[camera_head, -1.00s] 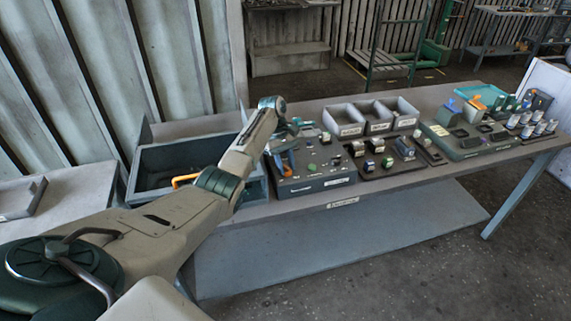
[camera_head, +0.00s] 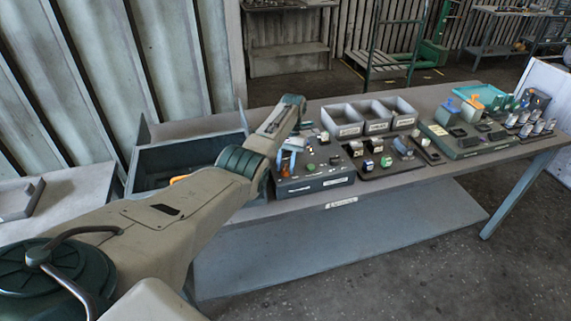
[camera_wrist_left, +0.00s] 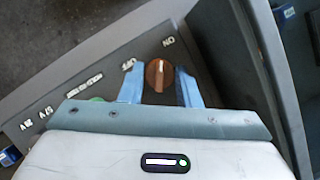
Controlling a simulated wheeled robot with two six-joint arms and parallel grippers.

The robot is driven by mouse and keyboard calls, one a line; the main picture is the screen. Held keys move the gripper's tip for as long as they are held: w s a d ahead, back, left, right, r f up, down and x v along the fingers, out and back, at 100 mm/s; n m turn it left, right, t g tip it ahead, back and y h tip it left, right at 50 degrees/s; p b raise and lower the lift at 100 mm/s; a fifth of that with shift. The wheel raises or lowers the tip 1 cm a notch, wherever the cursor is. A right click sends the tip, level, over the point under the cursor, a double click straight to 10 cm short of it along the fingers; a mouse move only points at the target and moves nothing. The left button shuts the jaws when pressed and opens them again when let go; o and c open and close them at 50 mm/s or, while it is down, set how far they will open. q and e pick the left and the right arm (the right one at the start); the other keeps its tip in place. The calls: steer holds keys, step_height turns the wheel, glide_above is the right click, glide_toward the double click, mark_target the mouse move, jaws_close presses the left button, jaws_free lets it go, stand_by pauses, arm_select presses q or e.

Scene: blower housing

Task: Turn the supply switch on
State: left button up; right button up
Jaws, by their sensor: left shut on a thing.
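The supply switch is a round orange-brown knob (camera_wrist_left: 158,75) with a pale pointer mark, set on a dark grey panel (camera_wrist_left: 95,68). The lettering around it appears upside down, OFF to its left and ON to its upper right. My left gripper (camera_wrist_left: 160,88) is shut on the knob, with one blue finger on each side. In the head view, the left gripper (camera_head: 292,150) is at the left part of the control box (camera_head: 318,183). My right gripper is not in view.
A dark open bin (camera_head: 150,160) stands left of the box. Grey compartment trays (camera_head: 348,130) stand behind it to the right. A board of small parts (camera_head: 385,165) and another panel (camera_head: 465,150) stand further right. The bench's front strip is clear.

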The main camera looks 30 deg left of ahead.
arm_select(q)
steer(key=shift+w+r+m+y+p, duration=0.15)
steer(key=shift+m+y+p, duration=0.2)
steer(key=shift+m, duration=0.75)
steer(key=o, duration=1)
steer(key=shift+c, duration=0.2)
steer(key=b+v, duration=0.6)
steer(key=v, duration=0.4)
steer(key=shift+d+r, duration=0.15)
steer(key=shift+r, duration=0.1)
steer(key=shift+w, duration=0.1)
